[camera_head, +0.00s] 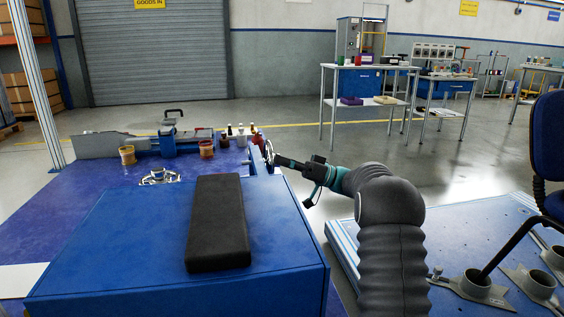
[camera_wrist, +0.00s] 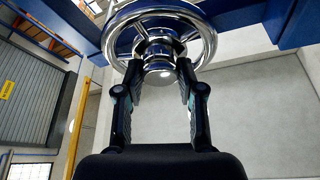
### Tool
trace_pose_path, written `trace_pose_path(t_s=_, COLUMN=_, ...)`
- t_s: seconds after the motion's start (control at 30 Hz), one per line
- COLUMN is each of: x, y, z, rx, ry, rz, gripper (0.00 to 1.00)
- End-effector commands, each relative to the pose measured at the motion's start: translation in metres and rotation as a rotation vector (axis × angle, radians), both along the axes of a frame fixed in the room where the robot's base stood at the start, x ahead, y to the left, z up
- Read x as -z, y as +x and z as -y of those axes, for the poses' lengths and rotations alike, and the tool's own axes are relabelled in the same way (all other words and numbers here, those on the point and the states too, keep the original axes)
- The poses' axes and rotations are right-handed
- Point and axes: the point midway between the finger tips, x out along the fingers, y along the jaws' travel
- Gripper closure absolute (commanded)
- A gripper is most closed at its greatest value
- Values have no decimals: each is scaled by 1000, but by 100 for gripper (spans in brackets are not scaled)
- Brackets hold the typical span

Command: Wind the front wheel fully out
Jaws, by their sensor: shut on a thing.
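The front wheel is a chrome handwheel (camera_wrist: 205,38) with a rim, spokes and a round central hub. It fills the top of the wrist view. In the head view the wheel (camera_head: 268,152) shows edge-on at the right edge of the blue bench. My gripper (camera_wrist: 159,76) reaches up to it, with one finger on each side of the central hub, inside the lower part of the rim. The fingers are shut on the wheel at its hub. In the head view my gripper (camera_head: 277,160) meets the wheel from the right; the exact contact is too small to see there.
A black pad (camera_head: 218,222) lies on the blue box (camera_head: 115,245) at the front. A blue vise (camera_head: 178,138), brown pots (camera_head: 207,149) and small bottles (camera_head: 240,138) stand behind. A blue plate with grey fittings (camera_head: 485,285) is at right. Floor between is clear.

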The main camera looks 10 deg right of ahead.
Motion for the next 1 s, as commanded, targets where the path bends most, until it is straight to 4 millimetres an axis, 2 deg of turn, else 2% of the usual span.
trace_pose_path(t_s=0.2, x=2, y=1, z=0, rx=-2, ry=0, rz=165, gripper=97)
trace_pose_path(t_s=0.5, x=2, y=1, z=0, rx=-2, ry=0, rz=308, gripper=97)
trace_pose_path(t_s=1.0, x=1, y=1, z=0, rx=-2, ry=-2, rz=355, gripper=97)
